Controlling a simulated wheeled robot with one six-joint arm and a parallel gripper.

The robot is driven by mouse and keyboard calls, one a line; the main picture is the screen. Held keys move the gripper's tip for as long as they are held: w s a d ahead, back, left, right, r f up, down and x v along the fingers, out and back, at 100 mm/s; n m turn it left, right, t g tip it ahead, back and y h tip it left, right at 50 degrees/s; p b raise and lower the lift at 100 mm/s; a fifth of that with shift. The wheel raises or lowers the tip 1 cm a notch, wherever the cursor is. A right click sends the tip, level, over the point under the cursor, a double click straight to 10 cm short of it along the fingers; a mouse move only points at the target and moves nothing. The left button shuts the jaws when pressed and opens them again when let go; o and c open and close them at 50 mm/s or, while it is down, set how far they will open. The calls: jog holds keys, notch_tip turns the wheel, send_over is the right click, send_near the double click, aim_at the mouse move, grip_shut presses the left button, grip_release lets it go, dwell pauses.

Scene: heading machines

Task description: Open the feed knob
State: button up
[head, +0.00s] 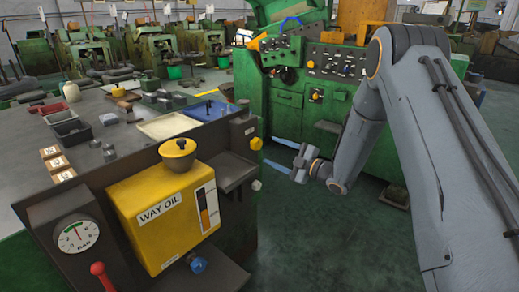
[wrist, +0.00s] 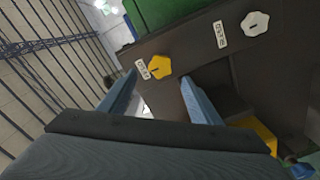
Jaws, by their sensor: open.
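A yellow lobed knob (wrist: 160,71) sits on a dark panel in the wrist view, beside a small white label (wrist: 141,69) whose lettering is hard to read. It also shows in the head view (head: 256,143) on the side of the dark bench. A white lobed knob (wrist: 255,23) with its own label is farther right on the same panel in the wrist view. My gripper (wrist: 159,78) is open, its two blue fingers pointing at the panel on either side of the yellow knob's line. In the head view my gripper (head: 267,175) is empty, beside the bench's right side, apparently short of the knob.
A yellow way oil tank (head: 165,210) with a blue knob (head: 198,264) is on the bench front. A small grey shelf (head: 230,172) juts out below the panel. A green machine (head: 310,90) stands behind.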

aim_at(258, 145)
jog(key=shift+p+x, duration=0.75)
jog(key=shift+x, duration=3.15)
jog(key=c, duration=1.1)
